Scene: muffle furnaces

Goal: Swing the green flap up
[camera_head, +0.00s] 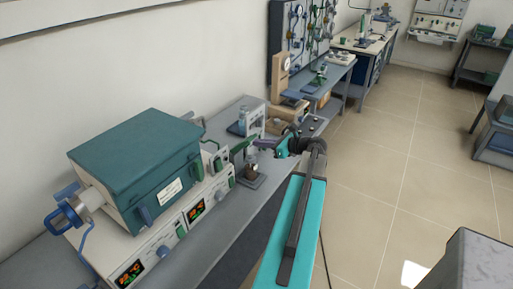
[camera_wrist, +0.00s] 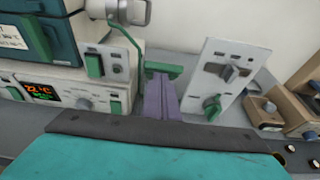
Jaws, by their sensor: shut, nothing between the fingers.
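The green flap (camera_wrist: 163,70) is a small flat green piece beside the teal furnace, at the top of the wrist view, lying roughly level. In the head view it is a dark green piece (camera_head: 240,146) between the furnace and my gripper. My gripper (camera_wrist: 160,78) has purple fingers, shut together and empty, with their tips at the flap's near edge. I cannot tell whether they touch it. In the head view my gripper (camera_head: 256,143) reaches left over the bench. The fingers partly hide what is below the flap.
The teal muffle furnace (camera_head: 135,165) stands left on its base with lit red displays (camera_head: 196,211). A white panel with a green knob (camera_wrist: 222,80) stands close right of my fingers. A small jar (camera_head: 251,171) is on the bench below my gripper.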

